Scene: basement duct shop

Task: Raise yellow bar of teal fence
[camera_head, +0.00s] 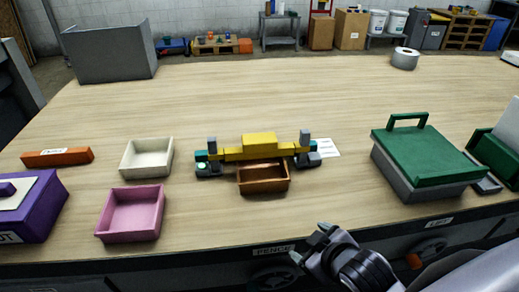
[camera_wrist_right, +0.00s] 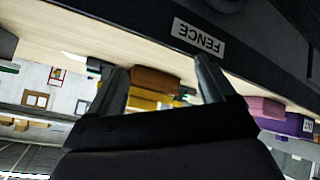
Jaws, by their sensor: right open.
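The teal fence stands mid-table, with a teal and grey post (camera_head: 203,163) at its left end and another (camera_head: 311,155) at its right. Its yellow bar (camera_head: 240,153) lies low between the posts, and a larger yellow block (camera_head: 259,141) sits at its middle. A brown tray (camera_head: 263,180) stands just in front and hides part of it. My right gripper (camera_head: 308,243) is open and empty at the table's front edge, in front of and below the fence. In the right wrist view, its two fingers (camera_wrist_right: 162,85) stand apart, with the brown tray (camera_wrist_right: 155,80) beyond. My left gripper is not in view.
A pink tray (camera_head: 133,213), a cream tray (camera_head: 147,157), an orange bar (camera_head: 57,157) and a purple box (camera_head: 35,210) stand left. A green-lidded grey box (camera_head: 425,155) stands right. A FENCE label (camera_head: 273,250) is on the front edge.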

